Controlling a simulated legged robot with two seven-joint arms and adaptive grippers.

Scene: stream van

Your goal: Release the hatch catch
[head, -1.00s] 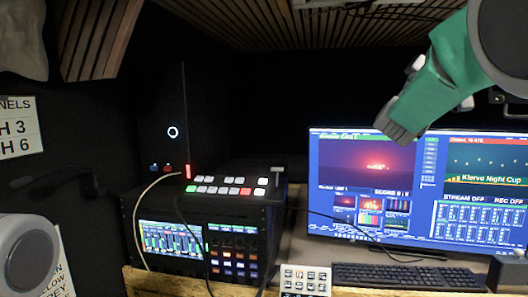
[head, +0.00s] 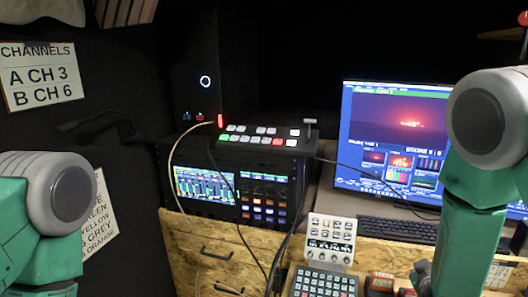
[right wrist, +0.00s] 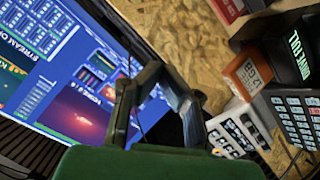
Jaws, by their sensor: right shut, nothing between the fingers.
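No hatch catch can be made out for certain in either view. My right arm reaches down along the right side of the head view, in front of the monitor, and its fingers are not visible there. In the right wrist view my right gripper (right wrist: 158,80) is shut and empty, in front of the monitor screen (right wrist: 70,75) and a chipboard surface (right wrist: 175,40). My left arm shows at the lower left of the head view, and its gripper is out of view.
A button panel (head: 262,140) sits on a black rack unit (head: 210,209) with cables hanging in front. A white controller (head: 331,238), a keypad (head: 325,282) and a keyboard (head: 395,228) lie to the right. Wooden drawers (head: 225,255) are below. An orange timer (right wrist: 248,73) shows in the wrist view.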

